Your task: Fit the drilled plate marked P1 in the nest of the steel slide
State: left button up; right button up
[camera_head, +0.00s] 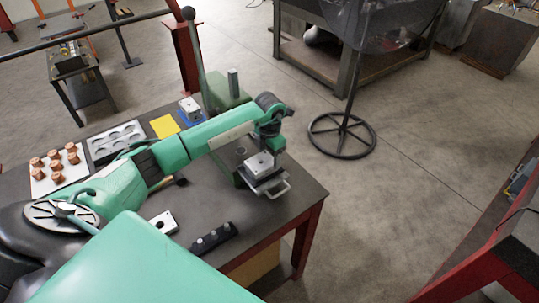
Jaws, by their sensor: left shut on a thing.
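A pale drilled plate (258,164) is at the steel slide (266,184) near the table's right end. The slide has a bar handle at its front right. My left gripper (277,157) is shut on this plate at its right side, with the fingers small and partly hidden by the wrist. I cannot tell whether the plate is seated in the nest or just above it. A second drilled plate (164,223) lies on the near part of the table, and another (190,106) sits on a blue base at the back. Plate markings are too small to read. My right gripper is out of view.
The dark table (205,205) also carries a black tool-like piece (214,239), a yellow sheet (165,126), a grey tray (116,141), copper pieces on a white board (43,186) and a green press with a lever (232,101). Bare tabletop lies left of the slide.

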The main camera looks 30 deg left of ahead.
pick_arm(q)
jog(key=shift+f+b, duration=0.85)
dwell(1.1)
jog(key=o, duration=1.3)
jog(key=shift+s+f, duration=0.1)
